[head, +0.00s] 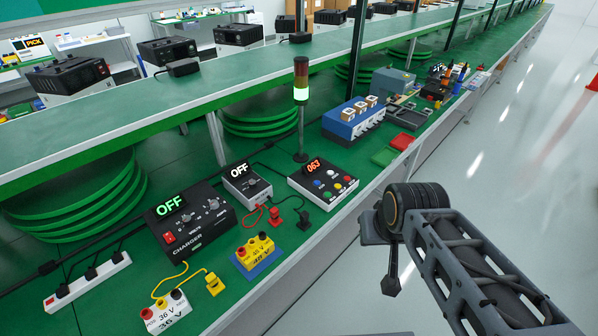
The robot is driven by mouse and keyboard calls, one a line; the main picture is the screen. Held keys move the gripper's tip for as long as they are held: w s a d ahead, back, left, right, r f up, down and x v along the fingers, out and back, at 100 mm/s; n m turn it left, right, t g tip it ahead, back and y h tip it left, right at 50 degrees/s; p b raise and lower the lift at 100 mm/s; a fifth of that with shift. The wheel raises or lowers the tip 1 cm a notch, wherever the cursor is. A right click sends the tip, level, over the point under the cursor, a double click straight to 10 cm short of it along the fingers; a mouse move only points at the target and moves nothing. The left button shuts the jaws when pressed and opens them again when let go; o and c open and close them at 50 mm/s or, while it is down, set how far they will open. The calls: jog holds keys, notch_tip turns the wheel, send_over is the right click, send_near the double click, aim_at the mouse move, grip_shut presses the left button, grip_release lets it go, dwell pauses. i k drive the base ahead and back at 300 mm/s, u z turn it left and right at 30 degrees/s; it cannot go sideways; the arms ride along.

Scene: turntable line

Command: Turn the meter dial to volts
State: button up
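The meter (245,186) is a small grey box on the green bench, with a lit display reading OFF. Its dial (254,183) is a dark knob on the sloping face below the display; its markings are too small to read. A red lead and a black lead run from the meter to a red clip (275,217) and a black clip (304,221) on the bench. My gripper (390,276) hangs over the floor to the right of the bench, well apart from the meter. Its fingers are small and dark, and their opening cannot be made out.
Left of the meter stands a black charger (188,218), also reading OFF. Nearer are a yellow terminal block (256,250) and a white 36 V block (166,314). Right are a button box (323,183) reading 063 and a lit signal tower (301,95). A raised shelf (215,75) runs behind.

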aim_at(252, 184)
jog(key=z, duration=0.2)
jog(key=i, duration=1.15)
jog(key=u, duration=2.05)
